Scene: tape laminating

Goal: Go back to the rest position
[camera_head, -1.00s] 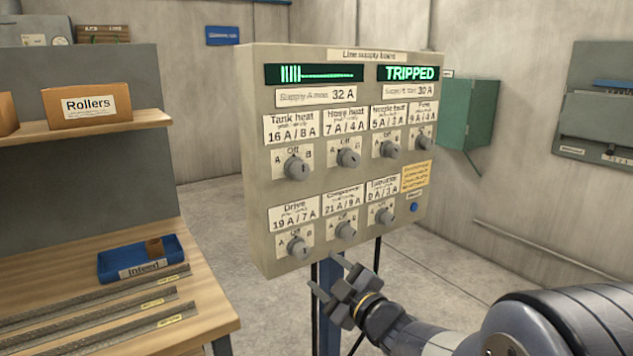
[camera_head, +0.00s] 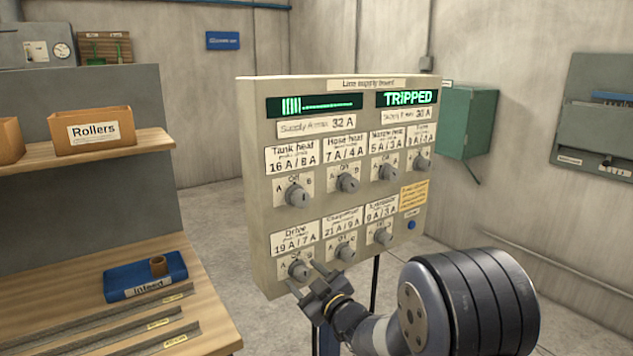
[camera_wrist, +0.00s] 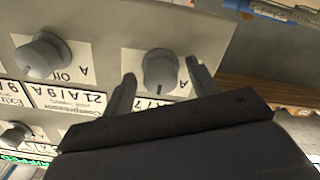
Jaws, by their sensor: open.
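My gripper (camera_head: 306,283) is open and empty in front of the lower left of the line supply board (camera_head: 258,180). Its fingers point at the board near the Drive knob (camera_head: 298,269). In the wrist view, my gripper (camera_wrist: 157,85) has a finger to each side of a grey knob (camera_wrist: 160,72); I cannot tell whether they touch it. A second knob, the compressor one (camera_wrist: 40,56), shows to the left there. The board's right display (camera_head: 407,97) reads TRIPPED in green.
A workbench (camera_head: 220,310) stands at the left with a blue infeed tray (camera_head: 120,285) and metal rails. A Rollers box (camera_head: 92,132) sits on the shelf above. A green cabinet (camera_head: 466,120) hangs on the back wall. The floor right of the board looks clear.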

